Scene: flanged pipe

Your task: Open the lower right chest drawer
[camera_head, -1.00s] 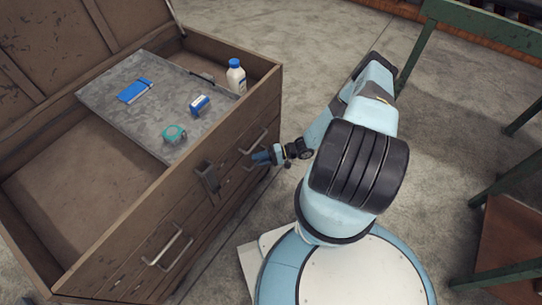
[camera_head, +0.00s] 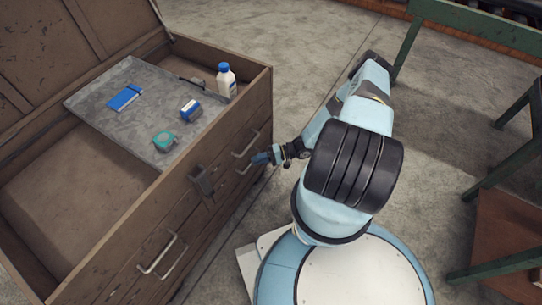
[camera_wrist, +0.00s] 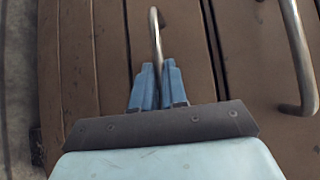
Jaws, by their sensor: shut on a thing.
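The brown wooden chest (camera_head: 185,215) stands at left with its lid up. Its lower right drawer has a metal bar handle (camera_head: 243,168), partly hidden by my gripper (camera_head: 262,158). In the wrist view the blue fingers of my gripper (camera_wrist: 158,68) are closed on that handle (camera_wrist: 155,28), one finger on each side. The upper right drawer handle (camera_head: 246,144) is free and sits just above; it shows at the right of the wrist view (camera_wrist: 297,60). I cannot tell whether the lower drawer stands out from the chest front.
A latch (camera_head: 202,182) hangs on the front. A green table frame (camera_head: 480,35) stands at right.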

